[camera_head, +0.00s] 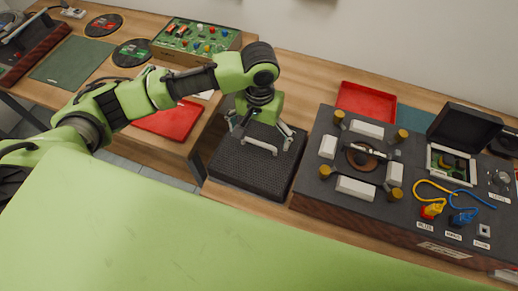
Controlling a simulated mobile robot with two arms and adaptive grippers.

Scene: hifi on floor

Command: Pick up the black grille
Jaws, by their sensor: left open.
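The black grille (247,176) is a dark, finely patterned square slab in the middle of the picture, by the left end of the right-hand wooden bench. My left gripper (262,142) points down over its far half, with its two fingers spread apart. A pale, handle-like bar shows between the fingers; I cannot tell whether they touch it. The gripper and wrist hide part of the grille's far edge. My right gripper is not in view.
A dark equipment panel (318,190) with knobs, white blocks and cables stands close to the grille's right. A red tray (367,101) lies behind it. Another red tray (168,122) and a green board with components (196,39) are on the left bench.

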